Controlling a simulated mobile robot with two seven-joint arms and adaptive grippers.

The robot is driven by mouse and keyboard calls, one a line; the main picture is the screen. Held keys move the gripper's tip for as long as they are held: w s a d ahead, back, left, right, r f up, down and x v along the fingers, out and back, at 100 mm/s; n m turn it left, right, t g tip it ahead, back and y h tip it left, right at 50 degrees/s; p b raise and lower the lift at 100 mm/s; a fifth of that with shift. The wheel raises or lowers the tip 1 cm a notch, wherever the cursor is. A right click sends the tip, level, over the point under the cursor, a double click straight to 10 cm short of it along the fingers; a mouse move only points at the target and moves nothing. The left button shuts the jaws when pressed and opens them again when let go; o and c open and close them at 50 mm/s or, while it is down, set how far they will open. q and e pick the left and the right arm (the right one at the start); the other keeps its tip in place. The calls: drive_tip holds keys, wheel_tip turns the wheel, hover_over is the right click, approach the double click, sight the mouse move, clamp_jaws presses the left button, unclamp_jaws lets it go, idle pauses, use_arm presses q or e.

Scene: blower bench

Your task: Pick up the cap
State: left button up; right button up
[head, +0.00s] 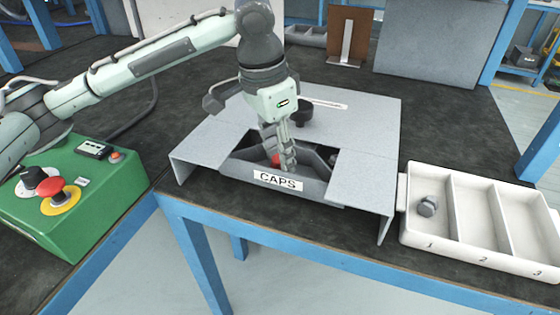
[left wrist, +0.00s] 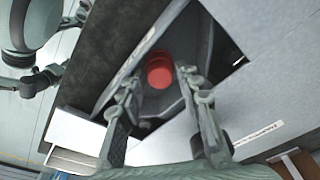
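A red cap (left wrist: 160,72) lies in the grey bin labelled CAPS (head: 262,189). In the head view only a bit of its red (head: 275,159) shows beside my fingers. My left gripper (head: 281,161) points down into the bin from above. In the left wrist view its two fingers stand apart, with the cap between and just beyond their tips; I see no finger closed on it. The bin also shows in the left wrist view (left wrist: 174,38). My right gripper is in neither view.
A grey cover plate (head: 370,125) surrounds the bin opening. A green control box (head: 110,195) with a red button is at the left.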

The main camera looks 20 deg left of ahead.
sight(277, 159)
use_arm(q)
drive_tip(key=c, duration=0.4)
drive_tip(key=shift+o, duration=0.2)
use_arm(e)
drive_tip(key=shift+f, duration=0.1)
use_arm(q)
drive_tip(key=shift+r, duration=0.45)
wheel_tip(277, 159, up, 4)
drive_tip(key=shift+s+a+f, duration=0.1)
drive_tip(key=shift+f, duration=0.05)
drive_tip(key=s+a+r, duration=0.5)
drive_tip(key=s+r, duration=0.1)
drive_tip(key=s, duration=0.4)
drive_tip(key=shift+a+r+p, duration=0.2)
drive_tip(key=shift+p, duration=0.25)
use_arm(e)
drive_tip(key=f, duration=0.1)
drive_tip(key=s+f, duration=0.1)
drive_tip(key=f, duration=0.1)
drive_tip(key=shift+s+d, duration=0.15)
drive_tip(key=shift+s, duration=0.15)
